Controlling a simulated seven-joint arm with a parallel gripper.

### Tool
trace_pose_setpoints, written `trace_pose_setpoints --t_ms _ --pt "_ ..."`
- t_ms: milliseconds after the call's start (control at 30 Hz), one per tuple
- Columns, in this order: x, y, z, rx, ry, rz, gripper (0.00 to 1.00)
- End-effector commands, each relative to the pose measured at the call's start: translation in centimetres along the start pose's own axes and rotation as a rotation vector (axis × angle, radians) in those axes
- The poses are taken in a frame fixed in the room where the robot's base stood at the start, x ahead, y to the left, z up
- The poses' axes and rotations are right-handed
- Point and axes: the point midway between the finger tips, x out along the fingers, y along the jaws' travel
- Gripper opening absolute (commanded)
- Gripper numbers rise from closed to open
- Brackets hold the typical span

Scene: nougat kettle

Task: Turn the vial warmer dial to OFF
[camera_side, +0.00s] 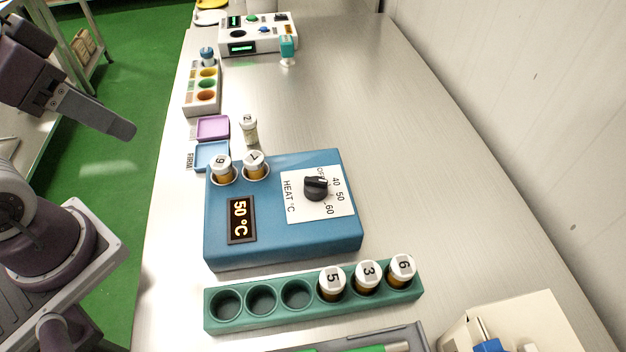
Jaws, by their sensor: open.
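The vial warmer (282,240) is a blue box on the steel bench, with a lit display (241,220) reading "50 °C". Its black dial (316,188) sits on a white panel (300,207) marked HEAT °C, with OFF, 40, 50 and 60 around the knob. I cannot tell exactly which mark the knob's ridge points to. Two white-capped amber vials (254,164) stand in the warmer's wells at its far left. My gripper (120,127) is at the upper left, open and empty, well apart from the dial. Only one grey finger shows clearly.
A green rack (245,318) with vials 5, 3 and 6 stands in front of the warmer. Vial 2 (249,130) stands behind it, near purple (213,127) and blue trays. A white device (258,42) is farther back. The bench right of the warmer is clear up to the wall.

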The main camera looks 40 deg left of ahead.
Motion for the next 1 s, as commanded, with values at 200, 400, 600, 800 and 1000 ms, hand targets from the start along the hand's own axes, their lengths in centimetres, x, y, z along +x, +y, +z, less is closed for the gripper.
trace_pose_setpoints --t_ms 200,400,600,800,1000 --pt "0.0 0.0 0.0 0.000 0.000 0.000 0.57" --pt "0.0 0.0 0.0 0.000 0.000 0.000 0.57" --pt "0.8 0.7 -1.3 0.087 -0.026 0.000 0.56" --pt "7.8 7.0 -7.2 0.616 -0.141 0.150 0.56" --pt "14.5 13.9 -9.6 0.976 -0.123 0.417 0.56"
